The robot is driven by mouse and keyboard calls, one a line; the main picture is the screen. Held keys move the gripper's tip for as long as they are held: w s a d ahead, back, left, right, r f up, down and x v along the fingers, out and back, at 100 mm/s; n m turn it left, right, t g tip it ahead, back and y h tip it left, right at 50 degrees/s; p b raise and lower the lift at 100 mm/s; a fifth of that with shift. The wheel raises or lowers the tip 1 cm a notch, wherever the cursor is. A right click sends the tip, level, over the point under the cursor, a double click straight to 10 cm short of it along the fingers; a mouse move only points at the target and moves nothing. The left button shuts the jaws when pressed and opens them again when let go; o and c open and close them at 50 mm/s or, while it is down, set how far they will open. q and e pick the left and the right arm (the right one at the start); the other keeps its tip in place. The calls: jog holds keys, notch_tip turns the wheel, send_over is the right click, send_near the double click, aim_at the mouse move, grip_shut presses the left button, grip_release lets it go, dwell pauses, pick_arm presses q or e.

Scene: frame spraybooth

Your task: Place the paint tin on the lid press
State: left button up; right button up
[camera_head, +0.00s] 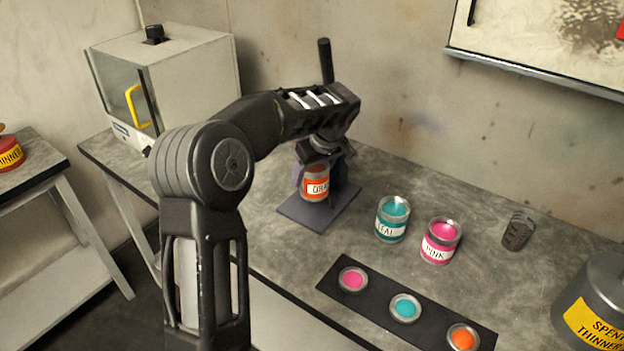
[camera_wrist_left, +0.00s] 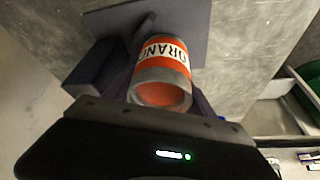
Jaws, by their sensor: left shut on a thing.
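The paint tin (camera_head: 316,184) has an orange label and sits between the fingers of my left gripper (camera_head: 318,170), which is shut on it. In the left wrist view the tin (camera_wrist_left: 163,72) shows its orange inside and part of the word on its label. The lid press has a dark flat base plate (camera_head: 308,216), also in the wrist view (camera_wrist_left: 197,20), and a black upright handle (camera_head: 325,60) rises behind my arm. The tin is at the plate, over its middle part; I cannot tell whether it touches. My arm hides much of the press. My right gripper is not in view.
A teal tin (camera_head: 391,220) and a pink tin (camera_head: 440,241) stand to the right. A dark strip (camera_head: 378,296) holds pink, teal and orange lids in front. A spent thinner can (camera_head: 597,310) stands far right. A white cabinet (camera_head: 190,75) is at the back left.

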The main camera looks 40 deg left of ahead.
aim_at(312, 184)
pick_arm(q)
jog(key=shift+f+p, duration=0.5)
jog(key=shift+f, duration=1.25)
jog(key=shift+f, duration=0.1)
jog(key=o, duration=1.8)
jog(key=b+v, duration=0.1)
jog(key=v, duration=1.1)
